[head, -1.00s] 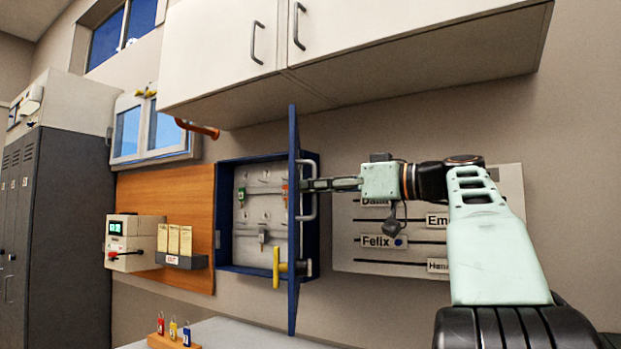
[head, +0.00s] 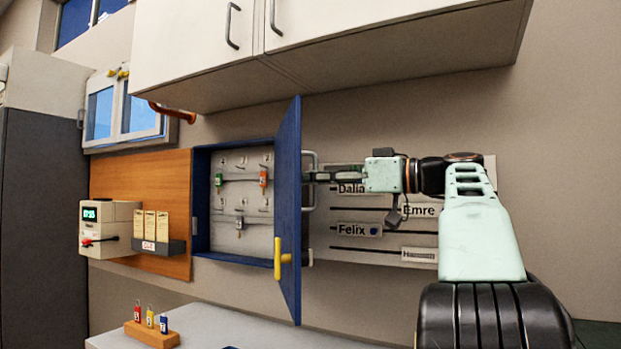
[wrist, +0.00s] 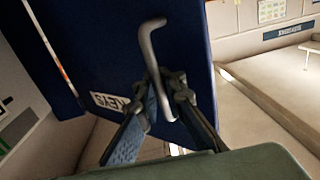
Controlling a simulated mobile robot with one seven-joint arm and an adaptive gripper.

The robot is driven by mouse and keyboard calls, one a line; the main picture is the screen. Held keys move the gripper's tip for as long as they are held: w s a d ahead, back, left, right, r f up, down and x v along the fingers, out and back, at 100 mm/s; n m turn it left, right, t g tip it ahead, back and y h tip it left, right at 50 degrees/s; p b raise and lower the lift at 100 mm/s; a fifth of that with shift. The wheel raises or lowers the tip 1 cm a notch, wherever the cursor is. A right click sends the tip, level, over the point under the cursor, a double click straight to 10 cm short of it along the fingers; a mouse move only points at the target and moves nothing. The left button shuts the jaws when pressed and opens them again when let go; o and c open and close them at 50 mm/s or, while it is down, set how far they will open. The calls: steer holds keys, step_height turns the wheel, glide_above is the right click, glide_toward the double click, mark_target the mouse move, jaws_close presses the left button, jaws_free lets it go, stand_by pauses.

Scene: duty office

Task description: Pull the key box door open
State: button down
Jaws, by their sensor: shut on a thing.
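The blue key box (head: 203,200) is on the wall, with several keys on hooks inside. Its blue door (head: 288,205) stands wide open, swung out toward me and to the right. A yellow latch handle (head: 283,259) is on the door's inner face. A grey bar handle (head: 314,160) is on its outer face, partly hidden behind the door. My gripper (head: 308,178) reaches in from the right and is shut on this handle. In the wrist view, my gripper's fingers (wrist: 160,95) close around the handle (wrist: 147,50), beside a label reading KEYS (wrist: 107,103).
White wall cabinets (head: 330,50) hang above the key box. A name board (head: 400,225) is on the wall behind my arm. A desk (head: 215,330) with a wooden block of small padlocks (head: 152,335) lies below. A device (head: 108,228) is at the left.

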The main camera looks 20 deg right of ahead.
steer(key=shift+f, duration=0.3)
steer(key=c, duration=2.4)
jaws_free()
steer(key=shift+s+d, duration=0.1)
steer(key=shift+r, duration=0.15)
steer(key=v, duration=1.2)
steer(key=shift+r, duration=0.1)
